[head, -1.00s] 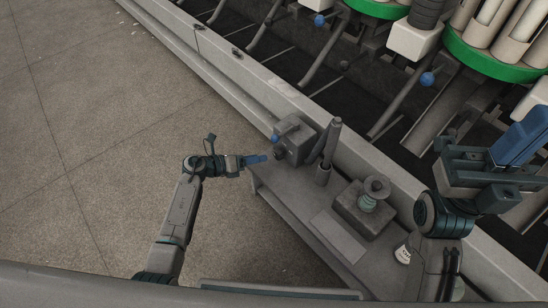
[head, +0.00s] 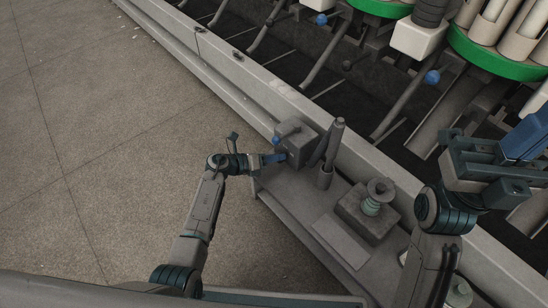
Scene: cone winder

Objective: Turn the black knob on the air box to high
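The finger gap is too small to make out.
Right of the box stand upright grey tubes (head: 328,160) and a block with a spool-like part (head: 377,198). A flat plate (head: 340,242) lies on the bench (head: 285,205). The machine's long rail runs behind. Open floor lies to the left.

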